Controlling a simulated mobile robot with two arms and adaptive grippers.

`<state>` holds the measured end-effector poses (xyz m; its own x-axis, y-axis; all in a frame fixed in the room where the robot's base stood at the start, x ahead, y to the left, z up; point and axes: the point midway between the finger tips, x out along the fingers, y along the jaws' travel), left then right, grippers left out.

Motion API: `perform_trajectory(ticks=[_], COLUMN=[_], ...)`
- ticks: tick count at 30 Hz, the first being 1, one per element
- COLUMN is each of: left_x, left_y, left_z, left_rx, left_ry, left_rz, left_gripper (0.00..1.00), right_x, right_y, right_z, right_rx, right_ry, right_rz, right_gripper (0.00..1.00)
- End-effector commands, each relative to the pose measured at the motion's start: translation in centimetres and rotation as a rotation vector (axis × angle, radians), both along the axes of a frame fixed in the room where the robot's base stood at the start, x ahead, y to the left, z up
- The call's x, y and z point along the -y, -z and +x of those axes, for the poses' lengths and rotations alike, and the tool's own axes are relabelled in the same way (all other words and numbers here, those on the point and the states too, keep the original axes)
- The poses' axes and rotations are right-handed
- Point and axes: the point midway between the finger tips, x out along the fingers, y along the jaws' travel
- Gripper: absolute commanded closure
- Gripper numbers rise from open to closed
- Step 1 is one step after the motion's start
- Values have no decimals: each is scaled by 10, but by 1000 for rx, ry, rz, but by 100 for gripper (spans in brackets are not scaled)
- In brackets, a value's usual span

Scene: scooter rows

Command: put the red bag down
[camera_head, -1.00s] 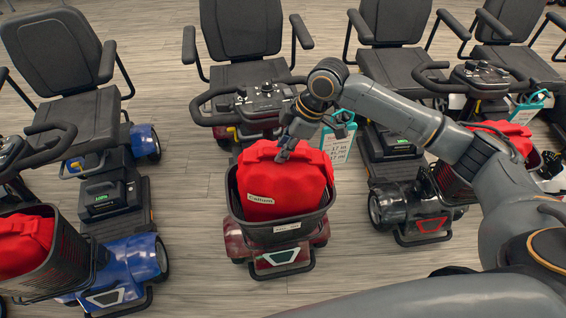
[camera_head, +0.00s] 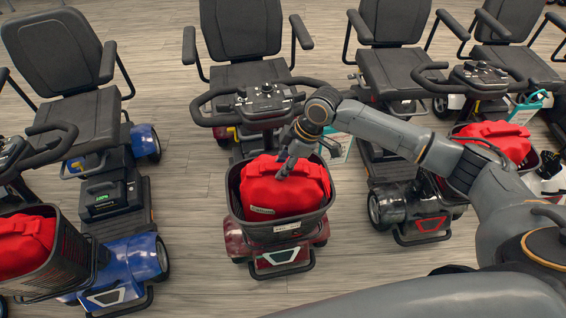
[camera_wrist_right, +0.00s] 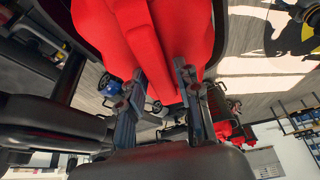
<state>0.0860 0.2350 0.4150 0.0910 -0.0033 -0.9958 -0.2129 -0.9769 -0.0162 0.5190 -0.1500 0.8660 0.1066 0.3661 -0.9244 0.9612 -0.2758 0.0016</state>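The red bag (camera_head: 283,192) sits low in the dark front basket (camera_head: 285,235) of the dark red scooter in the middle. My right gripper (camera_head: 287,163) reaches down onto the top of the bag from the right. In the right wrist view the two fingers (camera_wrist_right: 160,88) stand on either side of a fold of the red bag (camera_wrist_right: 150,40) and appear closed on it. My left gripper is not in view.
A blue scooter (camera_head: 130,265) with a red bag (camera_head: 25,245) in its basket stands at left. Another scooter at right carries a red bag (camera_head: 495,140), partly behind my arm. Bare wood floor (camera_head: 190,215) lies between the left and middle scooters.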

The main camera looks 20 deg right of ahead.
Motion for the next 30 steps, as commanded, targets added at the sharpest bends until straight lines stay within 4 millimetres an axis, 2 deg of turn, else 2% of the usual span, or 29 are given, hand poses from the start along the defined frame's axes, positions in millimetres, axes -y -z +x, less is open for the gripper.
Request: perform_trajectory(ticks=[9, 13, 17, 24, 30], left_x=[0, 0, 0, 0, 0], left_y=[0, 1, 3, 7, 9], left_z=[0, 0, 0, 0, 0], left_rx=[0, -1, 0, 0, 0], left_ry=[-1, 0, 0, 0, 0], left_rz=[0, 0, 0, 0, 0], left_gripper=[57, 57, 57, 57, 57], right_x=[0, 3, 12, 31, 41], right_y=[-1, -10, -31, -79, -105], right_z=[0, 0, -3, -8, -11], right_rx=[0, 2, 4, 3, 1], right_ry=[0, 2, 2, 2, 1], right_rz=[0, 2, 0, 0, 1], right_gripper=[58, 58, 58, 58, 58])
